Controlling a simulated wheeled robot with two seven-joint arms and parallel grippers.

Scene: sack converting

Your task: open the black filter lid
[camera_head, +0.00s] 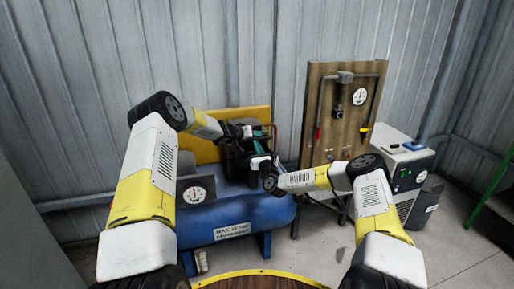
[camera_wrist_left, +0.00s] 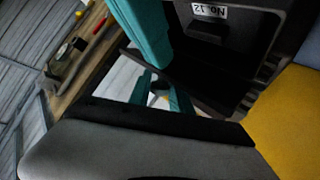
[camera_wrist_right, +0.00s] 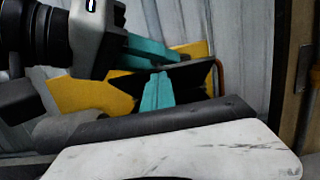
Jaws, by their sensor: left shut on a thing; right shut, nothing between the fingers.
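The black filter box (camera_head: 238,164) stands on top of the blue tank. Its label "No. 12" shows in the left wrist view (camera_wrist_left: 209,11). A thin dark panel that looks like the black filter lid (camera_wrist_left: 185,82) sticks out at an angle from the box; it also shows in the right wrist view (camera_wrist_right: 203,76). My left gripper (camera_head: 248,131) is at the top of the box, its teal fingers shut on what looks like the lid's edge. The exact contact is hidden. My right gripper (camera_head: 262,160) is shut and empty, its teal fingers (camera_wrist_right: 158,92) close in front of the panel.
The blue tank (camera_head: 235,216) carries a gauge (camera_head: 197,194) at its left. A yellow panel (camera_head: 200,152) stands behind the box. A wooden board (camera_head: 342,118) with pipes and a gauge is to the right, and a white cabinet (camera_head: 405,174) stands beyond it.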

